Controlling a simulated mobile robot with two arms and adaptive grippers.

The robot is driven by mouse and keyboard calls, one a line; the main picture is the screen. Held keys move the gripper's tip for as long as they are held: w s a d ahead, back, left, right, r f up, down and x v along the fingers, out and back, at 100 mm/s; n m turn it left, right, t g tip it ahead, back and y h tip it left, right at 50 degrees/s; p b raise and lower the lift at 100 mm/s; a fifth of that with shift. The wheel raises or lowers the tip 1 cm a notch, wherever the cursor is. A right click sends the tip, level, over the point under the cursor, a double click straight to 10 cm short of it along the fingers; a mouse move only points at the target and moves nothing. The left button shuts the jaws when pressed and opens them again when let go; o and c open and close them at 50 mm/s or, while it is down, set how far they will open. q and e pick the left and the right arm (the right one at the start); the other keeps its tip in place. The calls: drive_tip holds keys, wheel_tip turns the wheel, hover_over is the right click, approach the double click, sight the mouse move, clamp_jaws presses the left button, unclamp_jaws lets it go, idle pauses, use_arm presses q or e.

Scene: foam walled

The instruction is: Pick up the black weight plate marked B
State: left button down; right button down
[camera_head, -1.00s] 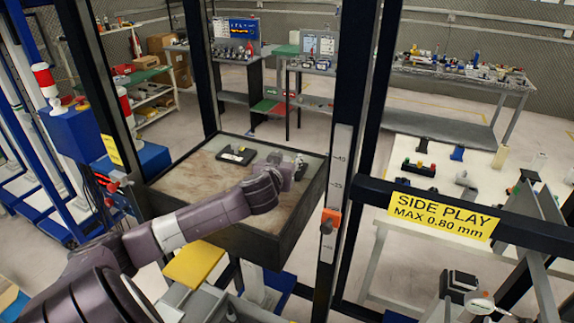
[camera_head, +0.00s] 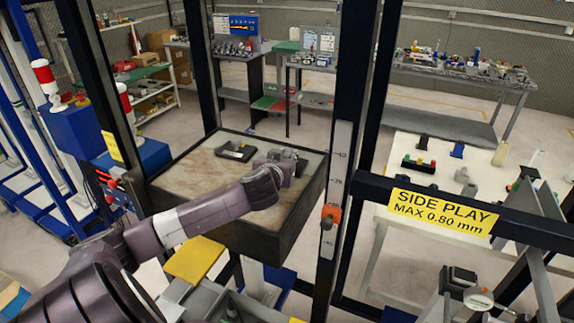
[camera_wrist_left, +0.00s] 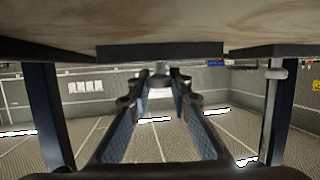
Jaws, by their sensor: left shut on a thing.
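My left gripper (camera_head: 288,160) is low over the wooden-topped table on the right side, its fingertips partly hidden by my wrist. In the left wrist view its two fingers (camera_wrist_left: 164,78) close on a small pale knob-like part. A black flat slab (camera_wrist_left: 160,51) lies just beyond that part and seems to be the weight plate, seen edge-on. No letter B can be read. A separate dark holder (camera_head: 237,152) lies on the table top left of the gripper. My right gripper is not in view.
The table (camera_head: 190,172) has a raised dark rim (camera_head: 285,228) and stands between dark posts. A thick post with a scale (camera_head: 335,190) rises close to its right. A yellow sign (camera_head: 443,212) hangs on a dark bar at right. The table's left part is bare.

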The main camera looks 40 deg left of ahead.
use_arm(q)
drive_tip(key=shift+w+r, duration=0.15)
drive_tip(key=shift+r, duration=0.05)
